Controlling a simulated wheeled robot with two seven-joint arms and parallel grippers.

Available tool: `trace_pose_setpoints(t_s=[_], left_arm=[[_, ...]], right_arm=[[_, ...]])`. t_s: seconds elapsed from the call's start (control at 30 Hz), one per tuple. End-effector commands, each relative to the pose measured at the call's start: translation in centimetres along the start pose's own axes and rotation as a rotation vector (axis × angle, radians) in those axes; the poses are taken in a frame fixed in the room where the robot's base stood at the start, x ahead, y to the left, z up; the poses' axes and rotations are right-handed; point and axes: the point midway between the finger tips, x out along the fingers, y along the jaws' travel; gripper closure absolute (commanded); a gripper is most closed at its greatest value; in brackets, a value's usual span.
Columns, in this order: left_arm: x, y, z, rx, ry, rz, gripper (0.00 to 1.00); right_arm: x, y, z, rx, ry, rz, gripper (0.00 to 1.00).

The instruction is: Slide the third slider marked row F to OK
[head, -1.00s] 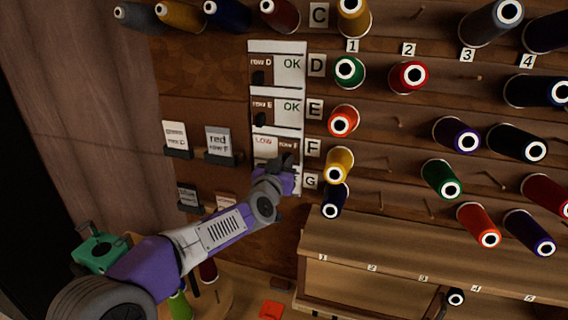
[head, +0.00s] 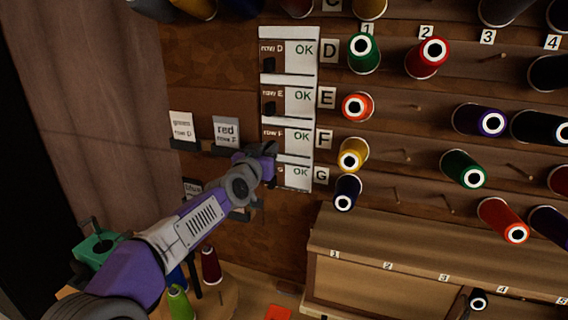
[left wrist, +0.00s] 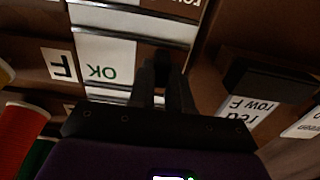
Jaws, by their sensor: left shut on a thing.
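The slider panel (head: 316,110) is a white column on the wooden wall with a slider for each of several rows. The row F slider (head: 299,138) shows a green OK at its right. My left gripper (head: 267,150) is at the left side of row F and hides the knob there. In the left wrist view, which is upside down, my left gripper (left wrist: 163,85) is shut on the dark row F knob (left wrist: 162,57), with the OK (left wrist: 102,72) beside it. The row D and row E sliders also read OK. My right gripper is out of view.
Thread spools on pegs, such as the yellow spool (head: 353,153), stand to the right. A wooden drawer box (head: 390,255) is below right.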

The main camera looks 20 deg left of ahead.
Motion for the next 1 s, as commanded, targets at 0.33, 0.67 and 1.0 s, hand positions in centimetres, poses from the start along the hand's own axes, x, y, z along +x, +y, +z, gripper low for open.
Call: trace_pose_setpoints(t_s=[0.33, 0.67, 1.0], left_arm=[[0.0, -0.6, -0.1, 0.001, -0.002, -0.005, 1.00], [0.0, -0.5, 0.0, 0.000, -0.002, -0.004, 0.55], [-1.2, -0.5, -0.1, 0.001, -0.001, -0.002, 0.55]], right_arm=[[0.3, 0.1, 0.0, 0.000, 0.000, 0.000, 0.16], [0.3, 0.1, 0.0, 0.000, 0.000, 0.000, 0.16], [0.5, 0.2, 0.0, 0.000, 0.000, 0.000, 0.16]])
